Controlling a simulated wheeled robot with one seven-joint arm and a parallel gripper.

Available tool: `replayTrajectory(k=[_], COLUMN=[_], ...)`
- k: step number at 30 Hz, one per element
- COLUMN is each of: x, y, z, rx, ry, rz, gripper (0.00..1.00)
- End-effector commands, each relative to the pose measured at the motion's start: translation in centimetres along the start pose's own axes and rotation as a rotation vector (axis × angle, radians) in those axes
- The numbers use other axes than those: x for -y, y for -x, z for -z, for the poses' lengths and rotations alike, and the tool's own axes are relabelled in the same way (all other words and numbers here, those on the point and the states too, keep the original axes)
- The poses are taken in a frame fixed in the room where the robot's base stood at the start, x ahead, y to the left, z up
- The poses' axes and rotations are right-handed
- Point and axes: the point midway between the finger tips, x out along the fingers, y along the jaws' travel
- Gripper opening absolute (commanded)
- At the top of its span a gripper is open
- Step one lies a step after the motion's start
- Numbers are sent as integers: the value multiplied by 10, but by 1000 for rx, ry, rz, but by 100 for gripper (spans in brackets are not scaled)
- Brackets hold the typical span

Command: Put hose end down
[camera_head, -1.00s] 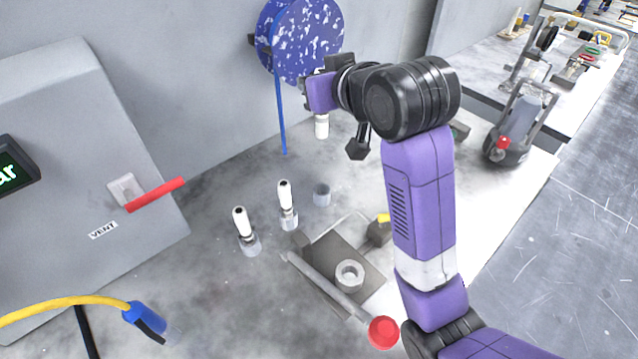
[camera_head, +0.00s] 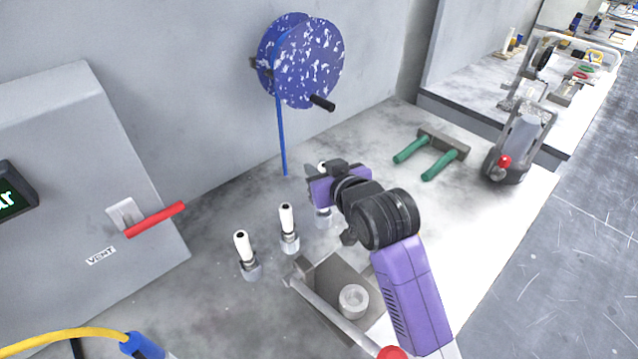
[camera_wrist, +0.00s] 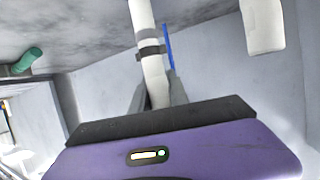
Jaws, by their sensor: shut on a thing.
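My gripper (camera_head: 322,188) is shut on a white hose end (camera_wrist: 153,72), a slim tube with dark bands in the wrist view. In the head view the gripper hides most of it. A pale grey and white part (camera_head: 323,213) shows just below the gripper, at the right end of a row of sockets. I cannot tell whether the hose end is seated there. Two similar white ends stand upright in grey sockets, one at the left (camera_head: 244,252) and one in the middle (camera_head: 288,225). Another white cylinder (camera_wrist: 263,25) shows at the right in the wrist view.
A grey box fixture (camera_head: 335,290) with a bar and red knob (camera_head: 391,353) stands in front. A blue reel (camera_head: 300,62) hangs on the wall. A green-handled tool (camera_head: 430,152) lies behind. A yellow hose (camera_head: 60,338) ends in a blue nozzle (camera_head: 140,345) at lower left.

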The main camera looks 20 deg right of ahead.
Motion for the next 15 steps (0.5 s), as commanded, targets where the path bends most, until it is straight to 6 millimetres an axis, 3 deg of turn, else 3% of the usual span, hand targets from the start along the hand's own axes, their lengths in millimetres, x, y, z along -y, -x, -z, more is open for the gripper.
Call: replayTrajectory(k=[9, 15], x=[0, 0], y=[-15, -16], z=[-38, -40], rx=[4, 0], ry=[0, 0], rz=[-1, 0], gripper=[0, 0])
